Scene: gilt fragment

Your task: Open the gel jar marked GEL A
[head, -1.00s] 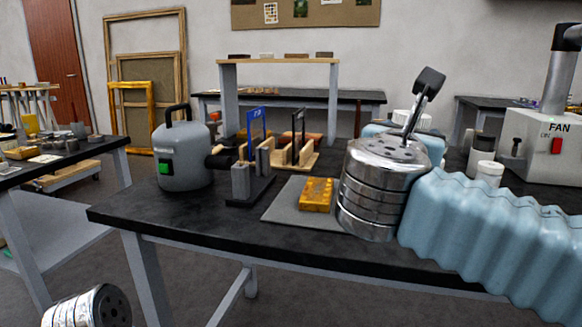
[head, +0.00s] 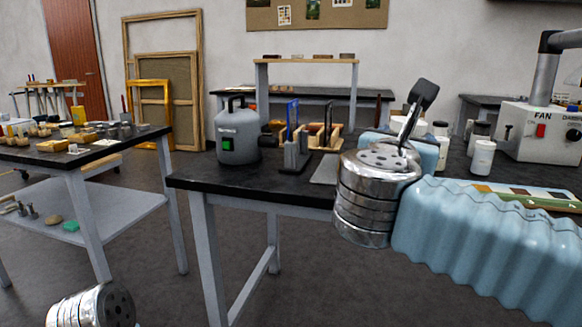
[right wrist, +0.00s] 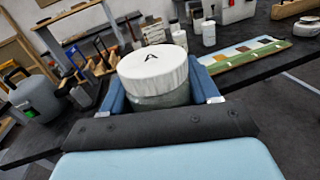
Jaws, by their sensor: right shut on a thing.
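The gel jar (right wrist: 155,75) shows in the right wrist view, with a wide white lid marked with a black A and a paler body below. The lid is on the jar. My right gripper (right wrist: 160,90) is shut on the jar, with one blue finger on each side of it. The lower part of the jar is hidden behind the gripper's dark front edge. In the head view my right arm hides most of the held jar. Only a silver part of my left arm shows at the lower left, and its gripper is out of view.
A black-topped table (head: 230,185) carries a grey canister (head: 237,135), small stands, a white jar (head: 482,156), a colour panel (head: 530,195) and a fan unit (head: 540,130). A crowded side table (head: 120,145) stands left. Open floor lies between the tables.

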